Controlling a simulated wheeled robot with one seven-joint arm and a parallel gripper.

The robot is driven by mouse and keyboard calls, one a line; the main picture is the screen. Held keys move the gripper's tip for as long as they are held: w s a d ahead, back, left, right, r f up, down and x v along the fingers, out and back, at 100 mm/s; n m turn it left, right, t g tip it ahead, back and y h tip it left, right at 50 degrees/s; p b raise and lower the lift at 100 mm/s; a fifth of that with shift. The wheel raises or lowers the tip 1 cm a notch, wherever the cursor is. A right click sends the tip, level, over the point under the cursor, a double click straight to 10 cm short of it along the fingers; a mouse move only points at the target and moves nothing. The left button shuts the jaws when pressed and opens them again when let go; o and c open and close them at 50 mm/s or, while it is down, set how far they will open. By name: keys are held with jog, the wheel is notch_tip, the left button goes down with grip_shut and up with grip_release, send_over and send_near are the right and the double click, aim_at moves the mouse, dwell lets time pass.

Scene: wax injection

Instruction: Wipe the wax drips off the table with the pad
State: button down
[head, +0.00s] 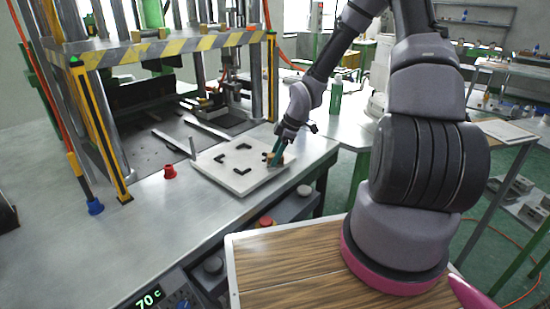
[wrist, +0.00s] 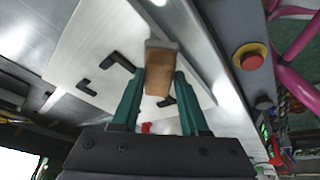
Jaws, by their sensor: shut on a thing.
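My gripper (head: 277,155) has teal fingers and is shut on the pad, low over the right part of a white board. The pad (wrist: 161,72) is a tan block with a grey face, held between the fingertips (wrist: 160,88) in the wrist view. Only a small brownish part of the pad shows in the head view. I cannot tell whether the pad touches the board. The table (head: 150,235) is grey metal. I cannot make out any wax drips in either view.
The white board (head: 225,180) carries several black corner brackets (head: 242,171). A red cap-like piece (head: 170,171) stands on the table left of it. A striped press frame (head: 170,48) rises behind. A red button (head: 265,221) sits at the table's front edge.

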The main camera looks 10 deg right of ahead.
aim_at(269, 155)
jog(key=shift+r, duration=2.5)
jog(key=shift+r, duration=1.5)
